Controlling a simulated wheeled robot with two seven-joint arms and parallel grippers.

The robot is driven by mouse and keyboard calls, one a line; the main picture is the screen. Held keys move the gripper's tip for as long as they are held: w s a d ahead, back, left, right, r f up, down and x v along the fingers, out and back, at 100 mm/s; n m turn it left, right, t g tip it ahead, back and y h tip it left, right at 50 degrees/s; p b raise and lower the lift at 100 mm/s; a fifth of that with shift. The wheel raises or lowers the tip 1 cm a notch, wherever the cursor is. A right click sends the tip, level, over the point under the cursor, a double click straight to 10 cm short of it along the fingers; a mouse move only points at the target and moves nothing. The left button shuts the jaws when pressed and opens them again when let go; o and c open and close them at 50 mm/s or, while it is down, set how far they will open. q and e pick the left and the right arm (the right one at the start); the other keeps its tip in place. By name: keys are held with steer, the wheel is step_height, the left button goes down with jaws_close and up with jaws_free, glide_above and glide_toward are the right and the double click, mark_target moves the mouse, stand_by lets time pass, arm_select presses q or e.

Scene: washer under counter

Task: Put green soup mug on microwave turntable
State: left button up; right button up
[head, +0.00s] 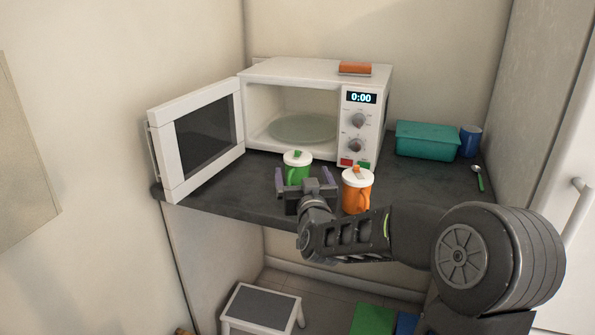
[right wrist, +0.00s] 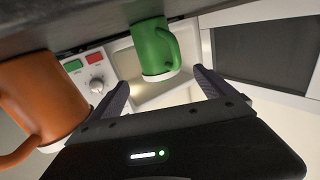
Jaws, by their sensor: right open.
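The green soup mug (head: 297,171) has a white lid with a green knob and stands upright on the dark counter in front of the microwave. My right gripper (head: 306,184) is at the mug's near side, open. In the right wrist view the green mug (right wrist: 153,50) appears ahead, between the directions of the two fingers, and the right gripper (right wrist: 165,85) is empty. I cannot tell whether the fingers reach beside the mug. The microwave (head: 300,85) has its door (head: 200,130) swung open to the left. The turntable (head: 300,128) inside is bare. My left gripper is not in view.
An orange mug (head: 357,190) with a white lid stands close right of my right gripper; it also fills the left of the wrist view (right wrist: 40,95). A teal box (head: 427,141), blue cup (head: 470,141) and spoon (head: 480,178) are at the right. A stool (head: 262,306) stands below.

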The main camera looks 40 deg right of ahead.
mark_target(300, 166)
steer(key=shift+w+d, duration=0.1)
steer(key=shift+w, duration=0.1)
steer(key=shift+p+x, duration=0.35)
steer(key=shift+x, duration=2.25)
steer(key=shift+r, duration=0.1)
jaws_close()
step_height(300, 166, up, 10)
steer(key=shift+p, duration=0.75)
